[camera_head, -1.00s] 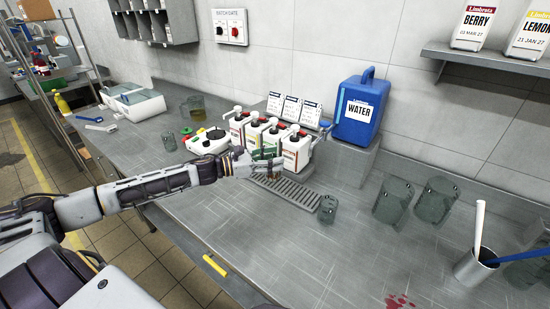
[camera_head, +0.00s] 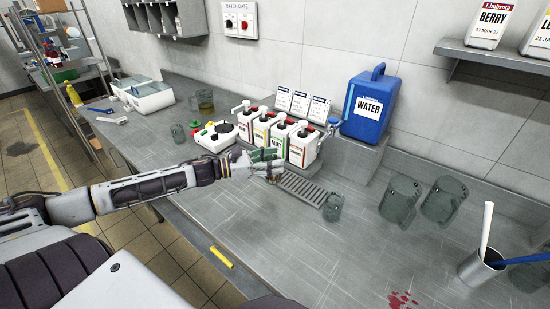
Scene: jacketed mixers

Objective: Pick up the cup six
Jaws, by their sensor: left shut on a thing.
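My left gripper (camera_head: 268,168) is shut on a greenish see-through cup (camera_head: 264,155), in front of the pump bottles and by the left end of the drip grate. The gripper hides much of this cup, and I can read no number on it. A small glass cup (camera_head: 333,207) stands at the right end of the grate. Two larger glass cups stand farther right, one in front (camera_head: 399,198) and one behind (camera_head: 443,200). My right gripper is not in view.
Several pump bottles (camera_head: 302,148) stand behind the drip grate (camera_head: 303,186). A blue water jug (camera_head: 366,105) sits on a raised block. A white device (camera_head: 214,136) is left of the bottles. A metal holder (camera_head: 480,268) is at the right. The bench's front middle is mostly clear.

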